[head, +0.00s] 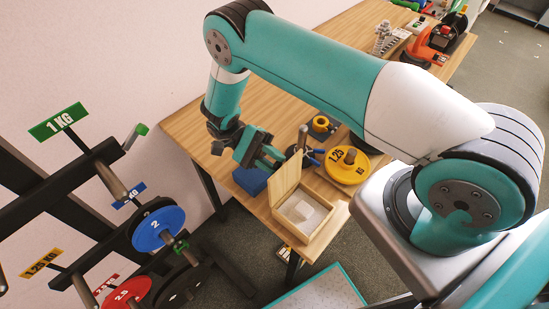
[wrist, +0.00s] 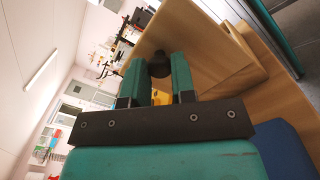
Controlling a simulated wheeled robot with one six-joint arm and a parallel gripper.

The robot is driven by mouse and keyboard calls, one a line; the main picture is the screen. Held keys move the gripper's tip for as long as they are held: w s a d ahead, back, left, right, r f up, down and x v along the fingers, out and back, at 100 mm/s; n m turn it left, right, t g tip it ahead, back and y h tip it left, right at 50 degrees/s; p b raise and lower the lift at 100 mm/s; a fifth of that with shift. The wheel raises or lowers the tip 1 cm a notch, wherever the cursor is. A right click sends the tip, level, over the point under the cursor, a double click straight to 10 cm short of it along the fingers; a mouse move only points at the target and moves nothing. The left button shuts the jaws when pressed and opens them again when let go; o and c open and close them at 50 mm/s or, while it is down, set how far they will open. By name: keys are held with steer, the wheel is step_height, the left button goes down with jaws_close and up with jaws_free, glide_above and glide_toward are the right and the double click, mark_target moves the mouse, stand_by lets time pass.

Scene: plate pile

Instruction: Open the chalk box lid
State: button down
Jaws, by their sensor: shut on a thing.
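The wooden chalk box (head: 305,231) stands near the table's front corner in the head view, with pale contents showing inside. Its lid (head: 286,180) is raised and stands steeply, about upright, at the box's left side. My gripper (head: 268,158) is at the lid's outer, left face. In the wrist view my gripper (wrist: 160,78) is shut on a dark round knob (wrist: 159,62) in front of the wooden lid (wrist: 195,45). The knob is hidden in the head view.
A blue box (head: 250,180) sits left of the chalk box. A yellow 1.25 plate (head: 335,172) and a small yellow ring (head: 320,124) lie behind it. A plate rack with a blue 2 plate (head: 152,231) stands left of the table (head: 190,130). Tools lie at the table's far end.

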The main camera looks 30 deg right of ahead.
steer(key=c, duration=0.9)
jaws_free()
steer(key=shift+c, duration=0.2)
steer(key=shift+r, duration=0.1)
step_height(320, 180, up, 20)
steer(key=p, duration=0.4)
steer(key=shift+p, duration=0.3)
steer(key=s+a+r+n+t+y+b, duration=0.1)
steer(key=s+a+n+t+y+b, duration=0.3)
steer(key=s+n+t+y+b, duration=0.5)
steer(key=s+n+t+b, duration=0.1)
steer(key=n+t, duration=0.2)
steer(key=t, duration=0.5)
steer(key=shift+s+a+r+n+y+b, duration=0.3)
steer(key=shift+s+a+r+y+b, duration=0.05)
steer(key=shift+a+y, duration=0.05)
